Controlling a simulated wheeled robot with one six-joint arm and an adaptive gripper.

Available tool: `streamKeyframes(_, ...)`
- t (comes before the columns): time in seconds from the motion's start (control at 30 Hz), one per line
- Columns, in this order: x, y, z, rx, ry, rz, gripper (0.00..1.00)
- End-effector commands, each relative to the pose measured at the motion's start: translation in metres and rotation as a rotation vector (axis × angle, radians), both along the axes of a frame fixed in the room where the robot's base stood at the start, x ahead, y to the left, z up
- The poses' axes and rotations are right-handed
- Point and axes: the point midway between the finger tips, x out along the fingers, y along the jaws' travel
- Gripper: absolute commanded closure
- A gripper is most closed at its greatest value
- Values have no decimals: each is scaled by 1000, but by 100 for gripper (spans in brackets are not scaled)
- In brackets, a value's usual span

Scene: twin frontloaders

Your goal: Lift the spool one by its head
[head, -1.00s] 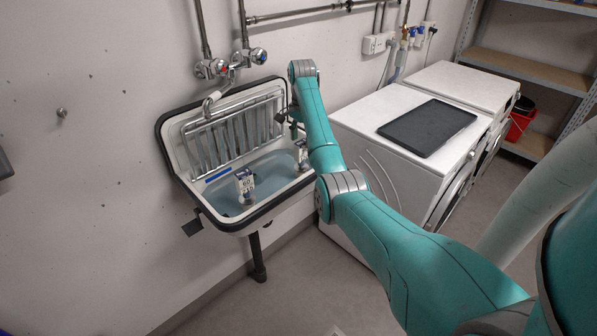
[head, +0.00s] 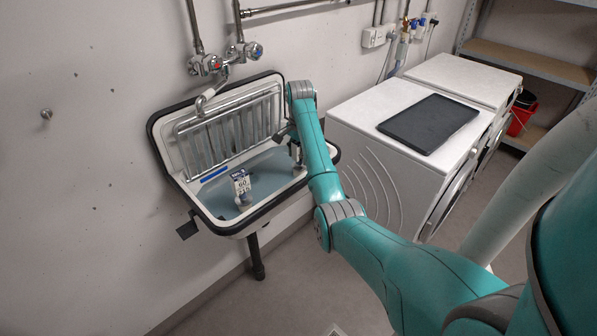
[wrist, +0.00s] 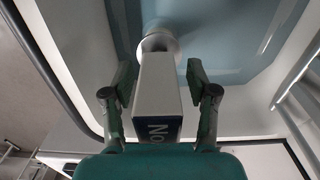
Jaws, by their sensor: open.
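A pale, block-shaped spool head (wrist: 158,90) with a dark label starting "No" stands between the fingers of my open gripper (wrist: 160,88) in the wrist view. A gap shows on each side, so the fingers do not grip it. A round white part (wrist: 158,42) shows beyond it, over the blue basin. The rest of the label is hidden, so I cannot read its number. In the head view my gripper (head: 293,147) is low at the sink's right side and mostly hides this spool. A second labelled spool (head: 241,184) stands left of it in the basin.
The white sink (head: 176,177) has a dark rim, a metal rack (head: 228,130) at its back and a tap (head: 206,98) above. Two white machines stand to the right, the nearer (head: 375,108) bearing a black tray (head: 428,124).

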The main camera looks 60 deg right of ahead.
Motion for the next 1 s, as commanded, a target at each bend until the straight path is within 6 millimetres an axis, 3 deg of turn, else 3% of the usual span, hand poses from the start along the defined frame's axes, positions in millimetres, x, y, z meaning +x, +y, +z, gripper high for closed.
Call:
streamKeyframes(0.1, 0, 0, 0, 0, 0, 0, 44)
streamKeyframes(0.33, 0, 0, 0, 0, 0, 0, 100)
streamKeyframes(0.77, 1, -1, 2, 0, -1, 0, 100)
streamKeyframes(1.0, 8, -7, 13, -1, -2, 2, 100)
